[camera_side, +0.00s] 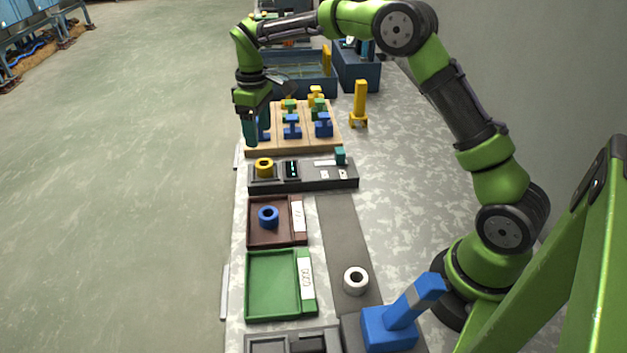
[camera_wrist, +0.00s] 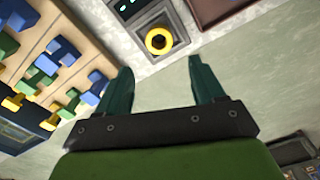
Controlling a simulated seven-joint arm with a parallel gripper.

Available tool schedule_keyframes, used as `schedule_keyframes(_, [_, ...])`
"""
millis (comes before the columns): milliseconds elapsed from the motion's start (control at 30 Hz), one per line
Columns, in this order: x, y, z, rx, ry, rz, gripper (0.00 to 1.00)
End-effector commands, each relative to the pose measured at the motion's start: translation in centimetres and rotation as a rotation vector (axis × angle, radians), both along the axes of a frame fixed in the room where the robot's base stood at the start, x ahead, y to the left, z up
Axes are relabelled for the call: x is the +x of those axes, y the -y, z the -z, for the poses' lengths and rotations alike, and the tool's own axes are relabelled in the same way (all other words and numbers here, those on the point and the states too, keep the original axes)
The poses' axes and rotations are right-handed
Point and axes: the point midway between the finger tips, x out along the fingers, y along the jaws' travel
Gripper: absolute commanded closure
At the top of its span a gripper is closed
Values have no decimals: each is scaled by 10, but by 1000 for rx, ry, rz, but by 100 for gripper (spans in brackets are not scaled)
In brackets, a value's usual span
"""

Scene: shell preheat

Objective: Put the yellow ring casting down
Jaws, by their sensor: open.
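The yellow ring casting (camera_side: 264,167) sits in the square recess at the left end of the dark device (camera_side: 320,186). In the wrist view the yellow ring casting (camera_wrist: 159,41) lies in its grey square seat, beyond the fingertips and apart from them. My gripper (camera_side: 250,140) is over the left edge of the bench, beside the wooden board and behind the ring casting. In the wrist view my gripper (camera_wrist: 160,75) has its two teal fingers spread with nothing between them.
A wooden board (camera_side: 285,148) with several blue, green and yellow pieces stands behind the device. In front are a brown tray (camera_side: 253,238) holding a blue ring (camera_side: 268,216), an empty green tray (camera_side: 272,284) and a white ring (camera_side: 356,280). A yellow upright piece (camera_side: 359,105) stands right of the board.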

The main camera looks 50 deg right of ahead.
Motion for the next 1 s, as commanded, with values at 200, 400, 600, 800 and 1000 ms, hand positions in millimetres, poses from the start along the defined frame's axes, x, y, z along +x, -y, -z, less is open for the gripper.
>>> schedule_keyframes(200, [0, 0, -27, -1, 2, 0, 32])
schedule_keyframes(400, [-20, -6, -60, 1, 48, 35, 32])
schedule_keyframes(600, [-85, -18, -114, 33, 183, 170, 32])
schedule_keyframes(800, [-166, -25, -140, 123, 327, 356, 32])
schedule_keyframes(1000, [-241, -28, -133, 259, 451, 552, 32])
